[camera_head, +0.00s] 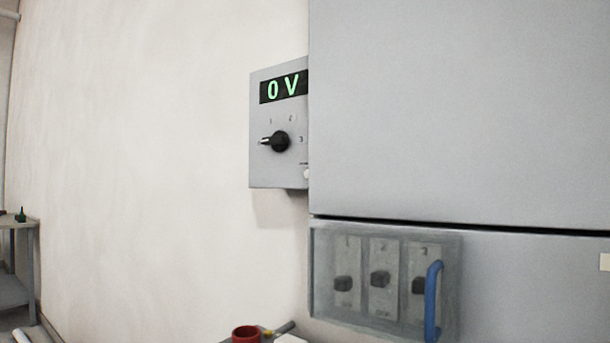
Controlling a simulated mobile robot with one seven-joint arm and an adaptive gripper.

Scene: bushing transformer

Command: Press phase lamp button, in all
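A grey wall box (266,163) with a green "0 V" display (283,87) hangs on the wall left of the cabinet. It has a black rotary knob (280,141) with its pointer to the left. A small pale round spot (306,174), perhaps a button or lamp, shows at its lower right edge, partly cut off by the cabinet. I cannot tell which part is the phase lamp button. The right side of the box is hidden behind the cabinet. My gripper is not in view.
A large grey cabinet (460,100) fills the right. Below its dark seam, a transparent cover (384,318) with a blue handle (433,300) sits over three numbered switches. A red round container (245,334) is at the bottom. A table (20,225) stands far left.

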